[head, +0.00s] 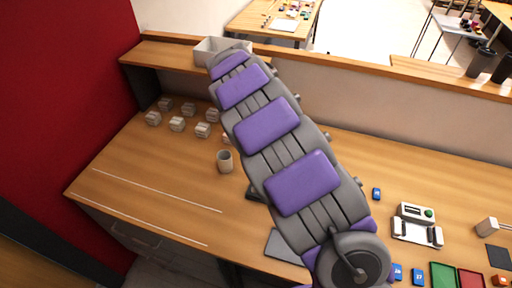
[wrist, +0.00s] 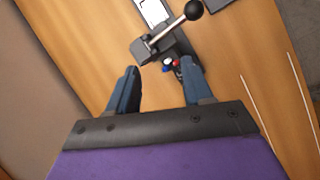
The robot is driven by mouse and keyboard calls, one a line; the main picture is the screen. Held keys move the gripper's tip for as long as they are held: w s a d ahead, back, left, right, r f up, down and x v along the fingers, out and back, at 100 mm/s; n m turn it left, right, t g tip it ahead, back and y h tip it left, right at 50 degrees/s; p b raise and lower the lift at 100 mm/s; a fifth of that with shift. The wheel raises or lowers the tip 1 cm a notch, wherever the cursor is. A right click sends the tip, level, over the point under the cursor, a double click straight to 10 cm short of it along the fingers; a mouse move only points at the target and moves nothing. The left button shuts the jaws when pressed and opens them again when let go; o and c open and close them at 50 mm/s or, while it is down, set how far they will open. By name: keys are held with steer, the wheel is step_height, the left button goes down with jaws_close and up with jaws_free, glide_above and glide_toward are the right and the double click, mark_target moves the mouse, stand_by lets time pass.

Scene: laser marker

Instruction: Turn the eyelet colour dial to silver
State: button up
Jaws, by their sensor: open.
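In the wrist view a dark lever device (wrist: 150,50) with a black ball knob (wrist: 193,10) stands on the wooden desk beyond my fingers. Small red, blue and white parts (wrist: 171,63) sit at its near end; they may be the eyelet colour dial, but they are too small to read a setting. My gripper (wrist: 158,68) is open, with its two blue fingers apart and these small parts between and just beyond the tips. I see nothing held. In the head view my arm hides the gripper and most of that area.
In the head view several pale blocks (head: 177,124) and a beige cup (head: 224,161) stand on the left of the desk. The front left desk is clear except for white lines.

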steer(key=s+d+r+m+y+b, duration=0.1)
steer(key=s+d+r+m+b, duration=0.2)
steer(key=s+d, duration=0.4)
steer(key=shift+s+d+m+b, duration=0.15)
steer(key=shift+s+m+b, duration=0.5)
steer(key=shift+s, duration=1.35)
